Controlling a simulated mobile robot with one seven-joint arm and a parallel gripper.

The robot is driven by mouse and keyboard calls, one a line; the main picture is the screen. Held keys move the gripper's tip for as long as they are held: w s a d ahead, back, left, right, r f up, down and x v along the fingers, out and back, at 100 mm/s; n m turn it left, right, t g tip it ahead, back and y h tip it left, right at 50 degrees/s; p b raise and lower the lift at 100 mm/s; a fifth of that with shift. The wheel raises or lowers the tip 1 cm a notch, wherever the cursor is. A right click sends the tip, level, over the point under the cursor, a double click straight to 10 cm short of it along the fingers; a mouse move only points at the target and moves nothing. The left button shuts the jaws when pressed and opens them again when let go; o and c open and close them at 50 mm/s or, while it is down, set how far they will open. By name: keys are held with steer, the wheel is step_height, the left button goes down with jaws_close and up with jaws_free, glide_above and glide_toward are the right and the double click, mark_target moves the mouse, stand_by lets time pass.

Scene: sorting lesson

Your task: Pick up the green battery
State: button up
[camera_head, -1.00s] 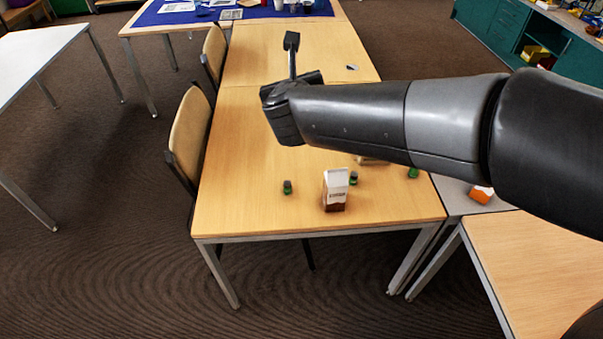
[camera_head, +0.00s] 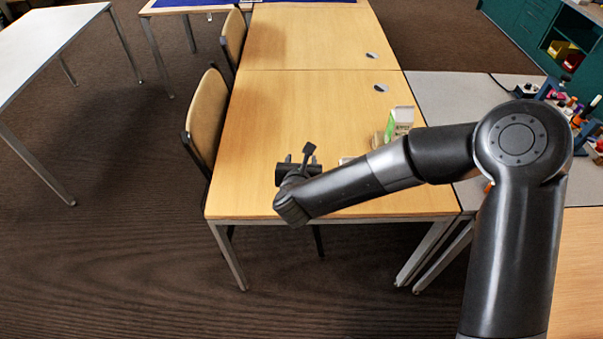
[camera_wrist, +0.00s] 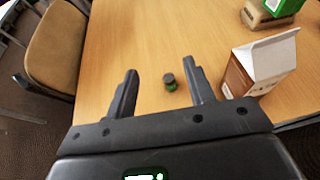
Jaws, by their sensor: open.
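A small battery (camera_wrist: 170,82) with a dark top and green lower part stands upright on the wooden table in the wrist view. It lies between the lines of my two fingers, slightly nearer the right one. My gripper (camera_wrist: 160,71) is open and empty, its fingers on either side of the battery in the picture; I cannot tell the exact height gap. In the head view my gripper (camera_head: 297,160) is low over the table's near left part, and my arm hides the battery.
A brown and white carton (camera_wrist: 258,65) stands close right of my right finger. Beyond it are a beige block (camera_wrist: 264,16) and a green carton (camera_wrist: 287,6); the green carton (camera_head: 399,122) also shows in the head view. A chair (camera_head: 197,120) stands at the left edge. The table's (camera_head: 300,100) far part is clear.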

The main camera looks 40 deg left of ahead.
step_height(320, 180, down, 10)
steer(key=shift+f, duration=0.1)
steer(key=shift+w+a+f, duration=0.15)
steer(key=shift+f, duration=0.15)
steer(key=x, duration=0.5)
steer(key=shift+w, duration=0.1)
steer(key=shift+a+r+x, duration=0.1)
steer(key=shift+x, duration=0.8)
steer(key=shift+a+r+x, duration=0.1)
steer(key=shift+r+x, duration=0.05)
steer(key=shift+x, duration=0.75)
steer(key=shift+a+r+x, duration=0.1)
steer(key=shift+a+x, duration=0.05)
steer(key=shift+x, duration=0.75)
steer(key=shift+c, duration=0.2)
jaws_close()
